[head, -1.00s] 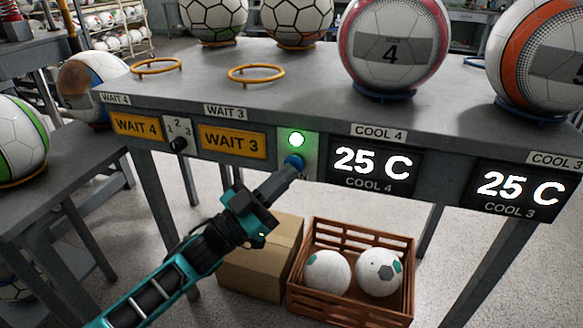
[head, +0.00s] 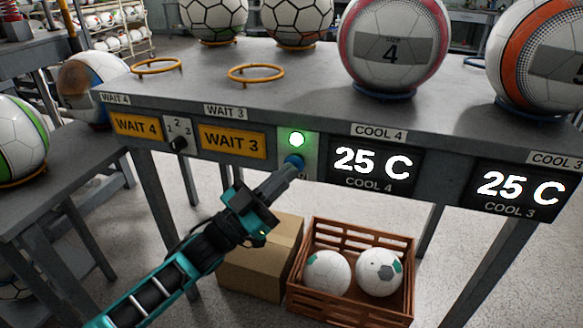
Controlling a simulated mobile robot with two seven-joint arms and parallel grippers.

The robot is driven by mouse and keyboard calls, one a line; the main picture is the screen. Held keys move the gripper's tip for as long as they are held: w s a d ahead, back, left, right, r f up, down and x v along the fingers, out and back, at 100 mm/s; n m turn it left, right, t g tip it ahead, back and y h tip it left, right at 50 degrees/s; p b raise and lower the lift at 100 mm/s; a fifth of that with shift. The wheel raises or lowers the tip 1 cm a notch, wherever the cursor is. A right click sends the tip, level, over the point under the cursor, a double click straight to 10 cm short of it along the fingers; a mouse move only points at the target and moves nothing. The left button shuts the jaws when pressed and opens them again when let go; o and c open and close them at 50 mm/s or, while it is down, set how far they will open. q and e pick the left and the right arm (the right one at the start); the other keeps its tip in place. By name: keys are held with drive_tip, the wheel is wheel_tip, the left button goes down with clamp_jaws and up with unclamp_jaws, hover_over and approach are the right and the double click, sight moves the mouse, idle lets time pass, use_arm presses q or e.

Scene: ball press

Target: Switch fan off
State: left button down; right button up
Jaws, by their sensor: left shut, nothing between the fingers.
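A panel (head: 310,148) on the front edge of the grey table holds a lit green lamp (head: 296,139). Below the lamp sits a blue button (head: 292,159), partly hidden by my gripper. My left gripper (head: 291,171) is shut and empty, its fingertips at the blue button's lower edge; I cannot tell whether they touch it. A label under the button is mostly covered. My right gripper is not in view.
A black selector knob (head: 179,144) marked 1, 2, 3 sits to the left between the WAIT 4 sign (head: 136,125) and WAIT 3 sign (head: 232,141). Displays reading 25 C (head: 372,162) are to the right. A cardboard box (head: 262,262) and a crate (head: 300,299) with two balls stand below.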

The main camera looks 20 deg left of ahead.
use_arm(q)
drive_tip(key=shift+w, duration=0.3)
drive_tip(key=shift+s+p, duration=0.3)
drive_tip(key=shift+s, duration=0.15)
drive_tip(key=s+p, duration=0.3)
drive_tip(key=s, duration=0.3)
idle(0.6)
drive_tip(key=shift+a, duration=0.1)
